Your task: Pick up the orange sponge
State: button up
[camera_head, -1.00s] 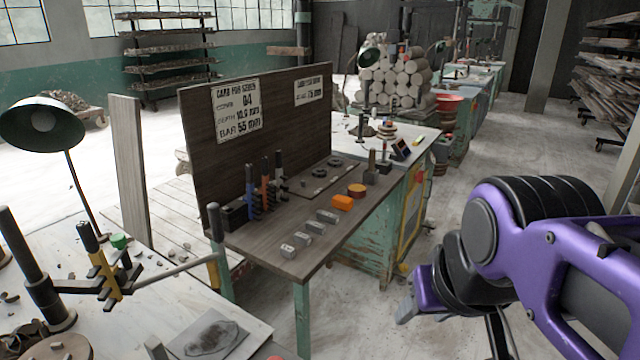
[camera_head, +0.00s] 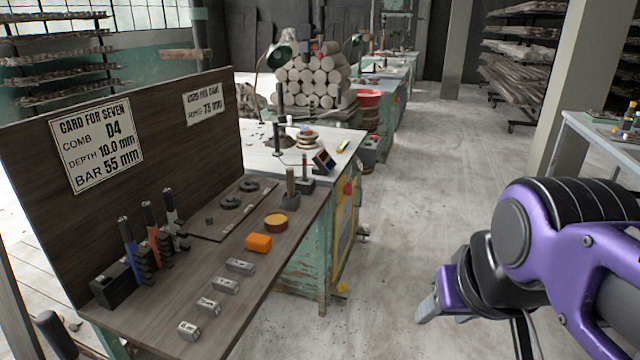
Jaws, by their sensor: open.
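The orange sponge (camera_head: 258,242) is a small rounded block lying on the dark wooden bench (camera_head: 262,291). It lies between a round orange-topped tin and a row of grey blocks. My gripper (camera_head: 428,308) is at the right, beyond the bench's right edge and well apart from the sponge. One pale fingertip shows clearly. The rest of the jaws is partly hidden behind my purple arm, and I see nothing held.
The round tin (camera_head: 276,223) stands just behind the sponge. Several grey blocks (camera_head: 226,285) line the bench's front part. Upright tools (camera_head: 128,240) stand at the left before a dark backboard (camera_head: 200,146). The floor (camera_head: 430,150) at right is open.

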aim_at(258, 243)
jog(key=i+l, duration=0.1)
jog(key=i, duration=0.45)
jog(key=i+l+u, duration=0.15)
jog(key=i, duration=0.4)
